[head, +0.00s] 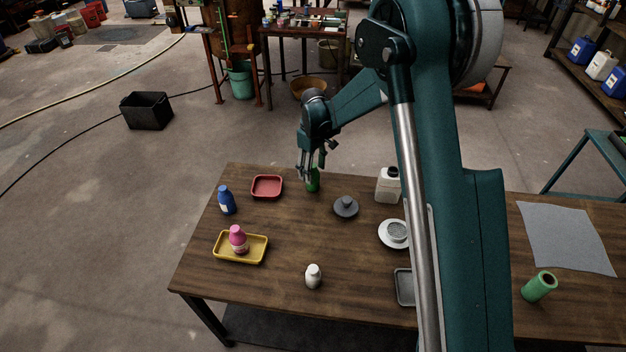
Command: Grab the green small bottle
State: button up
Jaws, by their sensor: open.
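The green small bottle (314,181) stands upright near the far edge of the wooden table (275,285). My gripper (306,178) is open and close to the bottle, on its left side as seen here, and partly covers it. I cannot tell whether a finger touches the bottle or whether the bottle is between the fingers. A larger green cylinder (539,287) with a dark opening lies or leans at the right end of the table.
Near the gripper are a red tray (267,187), a dark grey lidded piece (346,207) and a white jug (388,186). A blue bottle (227,201), a yellow tray (226,254) holding a pink bottle (238,238), and a white bottle (313,276) stand nearer. Table middle is mostly clear.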

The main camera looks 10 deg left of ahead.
jog(key=shift+w+a+f, duration=0.1)
jog(key=shift+a+f, duration=0.05)
jog(key=shift+f, duration=1.95)
jog(key=c, duration=1.1)
